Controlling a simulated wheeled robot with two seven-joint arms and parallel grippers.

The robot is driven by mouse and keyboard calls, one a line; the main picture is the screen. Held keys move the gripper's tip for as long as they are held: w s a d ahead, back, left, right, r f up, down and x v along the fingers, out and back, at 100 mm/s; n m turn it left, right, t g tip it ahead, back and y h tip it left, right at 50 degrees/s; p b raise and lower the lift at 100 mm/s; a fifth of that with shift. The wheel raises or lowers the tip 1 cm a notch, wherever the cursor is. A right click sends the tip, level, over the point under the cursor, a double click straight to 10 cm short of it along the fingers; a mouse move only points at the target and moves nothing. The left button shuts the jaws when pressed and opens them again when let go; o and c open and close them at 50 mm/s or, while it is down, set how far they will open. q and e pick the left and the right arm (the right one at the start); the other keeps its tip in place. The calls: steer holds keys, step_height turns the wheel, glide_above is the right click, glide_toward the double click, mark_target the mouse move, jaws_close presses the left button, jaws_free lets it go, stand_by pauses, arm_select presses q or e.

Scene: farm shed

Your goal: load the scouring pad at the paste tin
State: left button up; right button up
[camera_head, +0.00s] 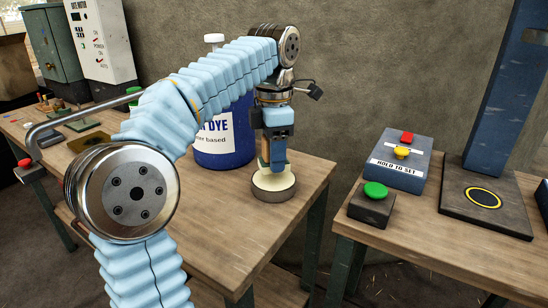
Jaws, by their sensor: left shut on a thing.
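The paste tin (274,194) is a low, round, dark tin with a cream-coloured top, standing near the front right corner of the wooden bench. My left gripper (275,163) points straight down over it, its fingertips at the cream surface. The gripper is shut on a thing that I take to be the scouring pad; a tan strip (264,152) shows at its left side. The fingers hide most of the pad, and I cannot tell whether it touches the paste. My right gripper is not in view.
A blue dye drum (224,140) stands close behind and left of the tin. The wooden bench (235,225) is bare in front of it. Across a gap, another table (450,253) carries a blue control box (400,163), a green button (375,189) and a blue-columned machine (500,85).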

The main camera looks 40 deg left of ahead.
arm_select(q)
steer(key=shift+r, duration=2.2)
